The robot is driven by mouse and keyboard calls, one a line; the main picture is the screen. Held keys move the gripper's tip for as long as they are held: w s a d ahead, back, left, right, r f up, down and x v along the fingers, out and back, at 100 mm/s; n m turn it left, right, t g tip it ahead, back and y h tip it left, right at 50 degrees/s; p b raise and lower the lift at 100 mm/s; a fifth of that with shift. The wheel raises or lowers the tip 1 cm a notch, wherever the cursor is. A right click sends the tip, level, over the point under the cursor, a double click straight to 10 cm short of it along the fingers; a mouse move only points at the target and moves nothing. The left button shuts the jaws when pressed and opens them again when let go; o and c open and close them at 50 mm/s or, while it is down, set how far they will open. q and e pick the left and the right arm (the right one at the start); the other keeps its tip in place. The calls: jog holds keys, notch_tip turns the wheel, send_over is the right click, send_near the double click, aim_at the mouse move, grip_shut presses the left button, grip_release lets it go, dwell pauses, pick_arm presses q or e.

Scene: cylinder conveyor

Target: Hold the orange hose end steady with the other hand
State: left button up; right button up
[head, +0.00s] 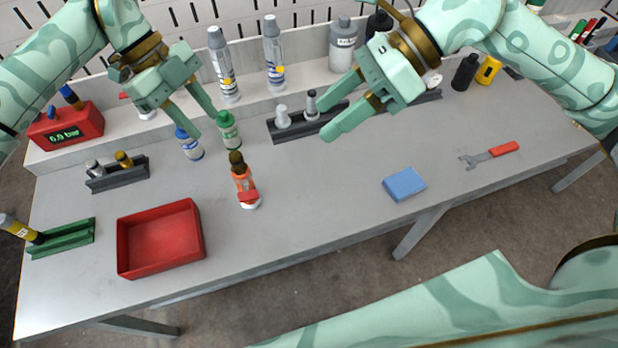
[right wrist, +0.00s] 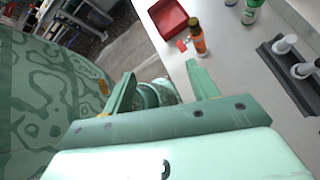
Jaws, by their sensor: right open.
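Neither gripper touches the orange piece.
A red tray (head: 126,247) lies left of the orange piece. A green-capped bottle (head: 229,131) and a blue-capped bottle (head: 189,146) stand behind it. A dark rack (head: 292,134), blue block (head: 404,184) and wrench (head: 490,155) are to the right. The front middle is clear.

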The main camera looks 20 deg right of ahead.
jog(key=w+a+f+t+y, duration=0.2)
jog(key=w+f, duration=0.2)
jog(key=f, duration=0.4)
jog(key=t, duration=0.3)
send_near(246, 186)
jog(key=d+f, duration=0.3)
jog(key=d, duration=0.1)
jog(key=x, duration=1.6)
jog(key=shift+w+a+r, duration=0.15)
jog(key=shift+a+r, duration=0.1)
